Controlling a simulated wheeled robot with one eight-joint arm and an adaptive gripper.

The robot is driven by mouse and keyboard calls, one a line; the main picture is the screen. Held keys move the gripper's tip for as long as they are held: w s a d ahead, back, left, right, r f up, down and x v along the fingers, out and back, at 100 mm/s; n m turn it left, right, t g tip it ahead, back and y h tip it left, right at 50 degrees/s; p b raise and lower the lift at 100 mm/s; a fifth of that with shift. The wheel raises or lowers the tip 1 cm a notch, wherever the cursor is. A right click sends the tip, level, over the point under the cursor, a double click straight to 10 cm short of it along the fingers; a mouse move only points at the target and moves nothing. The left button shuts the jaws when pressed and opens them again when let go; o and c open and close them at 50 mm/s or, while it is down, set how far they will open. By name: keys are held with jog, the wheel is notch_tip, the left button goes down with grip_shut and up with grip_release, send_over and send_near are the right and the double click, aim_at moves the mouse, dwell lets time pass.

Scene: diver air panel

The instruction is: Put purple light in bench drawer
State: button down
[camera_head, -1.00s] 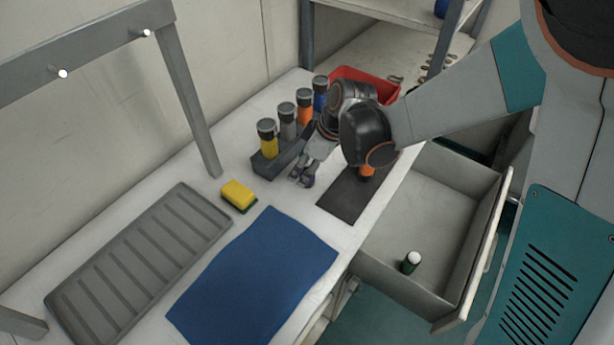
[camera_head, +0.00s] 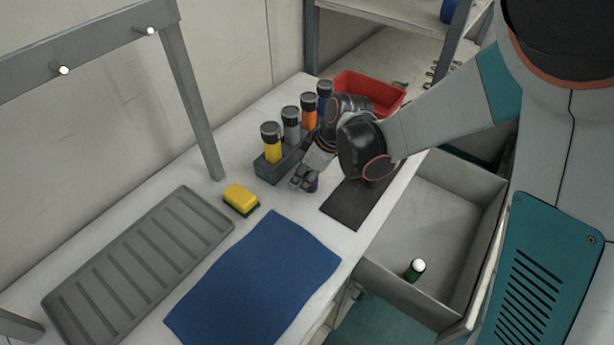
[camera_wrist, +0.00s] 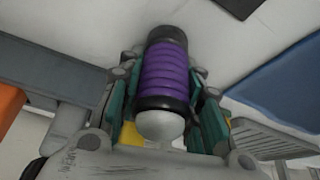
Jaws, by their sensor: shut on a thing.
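The purple light (camera_wrist: 167,72) is a ribbed purple cylinder with black ends and a pale rounded tip, held between the green-sided fingers of my gripper (camera_wrist: 165,110) in the wrist view. In the head view my gripper (camera_head: 304,182) is over the bench, just right of the grey light holder, with only a little of the purple light (camera_head: 313,184) showing. I cannot tell whether it touches the bench. The bench drawer (camera_head: 440,195) is pulled open at the right, and a green light (camera_head: 415,270) with a white tip is in it.
Yellow (camera_head: 271,145), grey (camera_head: 291,125), orange (camera_head: 309,110) and blue (camera_head: 325,92) lights stand in the holder. A red bin (camera_head: 375,88) is behind my arm. A black mat (camera_head: 345,206), blue cloth (camera_head: 255,280), sponge (camera_head: 240,198) and grey tray (camera_head: 140,265) lie on the bench.

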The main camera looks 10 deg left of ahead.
notch_tip(320, 180, up, 20)
jog(key=p, duration=1.3)
